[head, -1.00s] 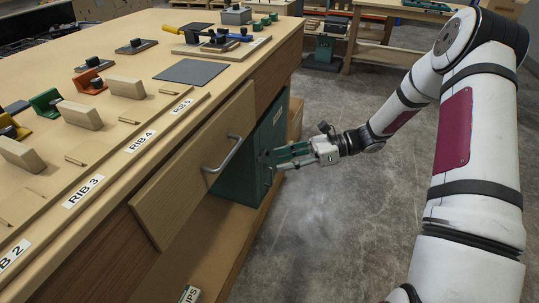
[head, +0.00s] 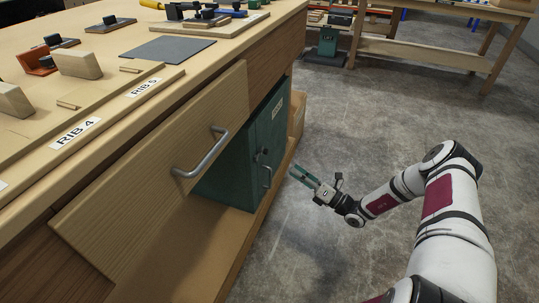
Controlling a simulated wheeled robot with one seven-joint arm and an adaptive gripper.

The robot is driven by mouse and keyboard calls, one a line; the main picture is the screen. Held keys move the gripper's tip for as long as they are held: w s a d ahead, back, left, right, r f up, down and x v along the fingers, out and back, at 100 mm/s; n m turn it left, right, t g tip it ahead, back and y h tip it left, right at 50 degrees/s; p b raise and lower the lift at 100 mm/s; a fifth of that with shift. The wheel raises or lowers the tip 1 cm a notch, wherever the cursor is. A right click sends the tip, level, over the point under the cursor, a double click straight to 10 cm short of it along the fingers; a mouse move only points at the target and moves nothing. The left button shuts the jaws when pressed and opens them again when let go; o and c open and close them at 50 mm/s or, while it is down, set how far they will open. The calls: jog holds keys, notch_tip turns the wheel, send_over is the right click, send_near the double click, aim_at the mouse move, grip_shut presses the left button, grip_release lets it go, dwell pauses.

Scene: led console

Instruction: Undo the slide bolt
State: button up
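A green metal cabinet (head: 232,178) stands on the low shelf under the bench. Its door face has a small dark fitting (head: 262,155), perhaps the slide bolt, too small to tell its position. Below it is a slim vertical handle (head: 267,177). The door looks shut. My gripper (head: 299,175) is in front of the door and to its right, apart from it. Its two green fingers are spread with a gap between them, and I see nothing held.
A wooden drawer front (head: 150,185) with a metal handle (head: 201,158) juts out above and left of the cabinet. The bench top (head: 100,70) carries blocks and tools. The grey floor (head: 370,120) on the right is clear. Another bench (head: 430,45) stands behind.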

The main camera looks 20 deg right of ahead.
jog(key=b+x, duration=0.2)
jog(key=x, duration=1)
jog(key=shift+f, duration=0.1)
jog(key=shift+c, duration=0.4)
grip_shut()
